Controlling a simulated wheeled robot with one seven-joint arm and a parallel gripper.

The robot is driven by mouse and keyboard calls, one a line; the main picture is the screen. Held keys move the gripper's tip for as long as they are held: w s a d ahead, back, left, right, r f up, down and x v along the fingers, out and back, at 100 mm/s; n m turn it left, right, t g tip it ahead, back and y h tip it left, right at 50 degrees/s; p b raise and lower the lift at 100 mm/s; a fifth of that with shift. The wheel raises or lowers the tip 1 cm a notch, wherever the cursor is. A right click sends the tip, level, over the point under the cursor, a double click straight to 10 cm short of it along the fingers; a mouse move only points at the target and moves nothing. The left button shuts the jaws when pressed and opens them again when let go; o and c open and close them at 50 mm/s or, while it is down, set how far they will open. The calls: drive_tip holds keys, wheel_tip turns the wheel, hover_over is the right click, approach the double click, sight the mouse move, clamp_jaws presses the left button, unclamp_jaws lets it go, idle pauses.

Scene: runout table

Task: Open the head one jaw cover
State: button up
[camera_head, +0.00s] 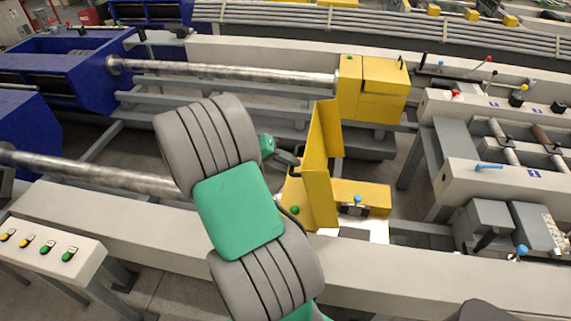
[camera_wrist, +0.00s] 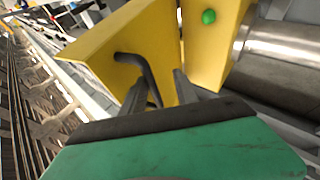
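The near yellow jaw head (camera_head: 362,192) has a tall yellow cover (camera_head: 320,160) standing raised and tilted above it. The cover also fills the upper middle of the wrist view (camera_wrist: 100,45), with a bent black handle (camera_wrist: 140,70) on its face. My gripper (camera_head: 293,158) is at the left side of this cover. In the wrist view my gripper (camera_wrist: 160,85) is open, with its two dark fingers on either side of the handle's lower end. A gap shows beside the handle; whether a finger touches it I cannot tell. Which head is numbered one is not readable.
A second yellow jaw head (camera_head: 375,85) stands behind, its cover looking down. Steel bars (camera_head: 230,73) run left to blue machines (camera_head: 75,65). A button panel (camera_head: 48,245) is at the front left. Long beige rails (camera_head: 440,285) bound the near side.

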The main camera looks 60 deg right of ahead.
drive_tip(key=shift+w+r, duration=0.1)
drive_tip(key=v, duration=0.7)
drive_tip(key=shift+a+r, duration=0.15)
drive_tip(key=shift+a, duration=0.1)
drive_tip(key=shift+w, duration=0.1)
drive_tip(key=w+a+f+n+t+y, duration=0.1)
drive_tip(key=a+f+n+t+y, duration=0.15)
drive_tip(key=a+f, duration=0.45)
drive_tip(key=w+a+f+n+t+y, duration=0.1)
drive_tip(key=a+f+n+y, duration=0.3)
drive_tip(key=a, duration=0.5)
drive_tip(key=s+a+r+n+t, duration=0.1)
drive_tip(key=a+r+n+t, duration=0.2)
drive_tip(key=a, duration=0.8)
drive_tip(key=a+r+n+t+y, duration=0.1)
drive_tip(key=a+r+n+t, duration=0.1)
drive_tip(key=a+r, duration=0.4)
wheel_tip(320, 180, up, 4)
drive_tip(key=shift+w+f+t+b, duration=0.3)
drive_tip(key=shift+w+t, duration=0.2)
drive_tip(key=shift+t, duration=0.15)
